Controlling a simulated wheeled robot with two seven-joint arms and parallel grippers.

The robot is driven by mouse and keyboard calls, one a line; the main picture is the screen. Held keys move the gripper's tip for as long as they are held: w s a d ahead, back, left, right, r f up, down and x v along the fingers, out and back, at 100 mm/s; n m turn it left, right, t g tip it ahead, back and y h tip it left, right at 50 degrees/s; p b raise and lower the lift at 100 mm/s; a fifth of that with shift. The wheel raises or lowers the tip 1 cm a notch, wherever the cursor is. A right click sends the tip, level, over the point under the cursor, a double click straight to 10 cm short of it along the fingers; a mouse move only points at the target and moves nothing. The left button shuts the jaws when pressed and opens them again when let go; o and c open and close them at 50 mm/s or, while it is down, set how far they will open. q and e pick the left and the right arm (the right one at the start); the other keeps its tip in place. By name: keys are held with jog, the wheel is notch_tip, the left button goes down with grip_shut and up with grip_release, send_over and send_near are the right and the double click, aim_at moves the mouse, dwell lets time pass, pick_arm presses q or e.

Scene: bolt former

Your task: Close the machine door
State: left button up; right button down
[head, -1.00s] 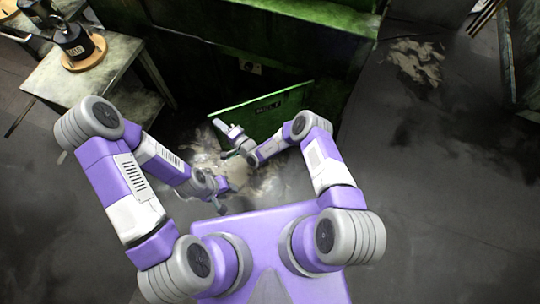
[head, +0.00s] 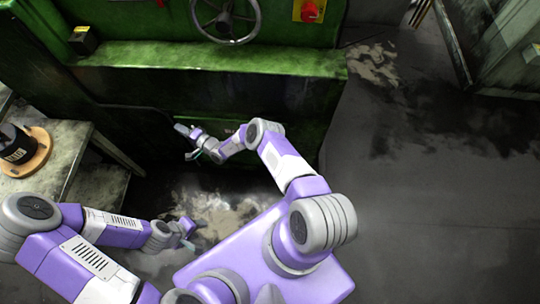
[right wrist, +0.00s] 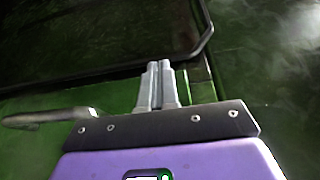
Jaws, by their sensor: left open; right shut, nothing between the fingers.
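The machine door is a low green panel (head: 288,133) on the machine front, partly hidden by my right arm in the head view. It looks roughly in line with the front; I cannot tell whether a gap is left. My right gripper (head: 191,154) is by the door's left part. In the right wrist view its fingers (right wrist: 160,72) are shut and empty, close to green metal; contact is unclear. A grey handle-like bar (right wrist: 48,118) lies left of them. My left gripper (head: 188,235) is open and empty, low over the floor, away from the door.
The green machine (head: 150,55) fills the back, with a handwheel (head: 228,22) and a red switch (head: 311,10). A worn table (head: 75,150) with a black object on a wooden disc (head: 22,148) stands left. The floor at right is clear.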

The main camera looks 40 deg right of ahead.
jog(key=shift+w+d+r+h, duration=0.15)
jog(key=shift+w+d+h, duration=0.25)
jog(key=shift+w+d, duration=0.3)
jog(key=shift+r+m, duration=0.1)
jog(key=shift+m, duration=0.2)
jog(key=s+a+p, duration=0.6)
jog(key=s+a, duration=0.4)
jog(key=s, duration=0.1)
jog(key=shift+s+f+y, duration=0.15)
jog(key=shift+f+y, duration=0.1)
jog(key=shift+y, duration=0.05)
